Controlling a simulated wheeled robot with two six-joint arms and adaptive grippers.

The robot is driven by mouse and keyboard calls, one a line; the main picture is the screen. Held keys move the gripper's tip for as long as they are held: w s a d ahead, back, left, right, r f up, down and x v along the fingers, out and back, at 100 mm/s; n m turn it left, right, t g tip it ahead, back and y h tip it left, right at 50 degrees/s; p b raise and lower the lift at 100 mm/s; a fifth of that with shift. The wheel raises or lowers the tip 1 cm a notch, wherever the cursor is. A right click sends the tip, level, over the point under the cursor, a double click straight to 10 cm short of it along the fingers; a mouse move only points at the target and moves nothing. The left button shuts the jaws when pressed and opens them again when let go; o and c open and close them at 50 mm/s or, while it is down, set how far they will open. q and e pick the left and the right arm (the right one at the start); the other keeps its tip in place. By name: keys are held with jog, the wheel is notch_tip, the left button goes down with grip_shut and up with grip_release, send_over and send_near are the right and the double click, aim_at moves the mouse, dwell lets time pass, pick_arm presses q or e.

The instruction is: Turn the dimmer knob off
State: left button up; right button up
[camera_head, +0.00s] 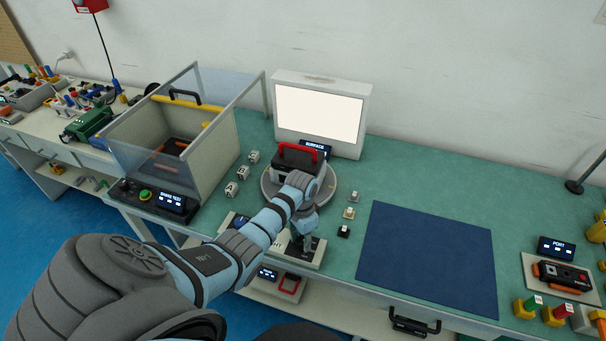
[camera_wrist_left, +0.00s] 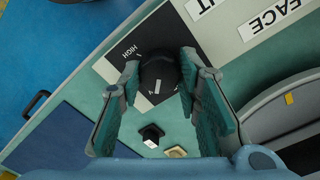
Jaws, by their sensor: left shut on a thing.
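The dimmer knob (camera_wrist_left: 158,72) is black and round with a short white mark, and sits on a black panel (camera_wrist_left: 128,50) with the word HIGH printed on it. In the left wrist view my left gripper (camera_wrist_left: 160,66) has one finger on each side of the knob and is shut on it. In the head view my left gripper (camera_head: 303,238) reaches down onto the pale control strip (camera_head: 318,256) at the table's front edge; the knob is mostly hidden there. My right gripper is not in view.
A lit white panel (camera_head: 318,112) stands behind a round turntable (camera_head: 327,192) bearing a black device with a red handle (camera_head: 300,153). Small black and pale blocks (camera_head: 344,231) sit right of the gripper. A dark blue mat (camera_head: 428,258) lies farther right. A clear-walled box (camera_head: 190,125) stands left.

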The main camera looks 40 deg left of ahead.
aim_at(301, 240)
pick_arm(q)
jog(key=n, duration=0.4)
jog(key=shift+w+r+n, duration=0.1)
jog(key=shift+n, duration=0.2)
jog(key=n, duration=0.4)
jog(key=shift+a+n, duration=0.1)
jog(key=shift+n, duration=0.3)
jog(key=o, duration=0.9)
jog(key=shift+c, duration=0.2)
jog(key=shift+o, duration=1.4)
notch_tip(301, 240, up, 12)
jog(key=shift+a, duration=0.1)
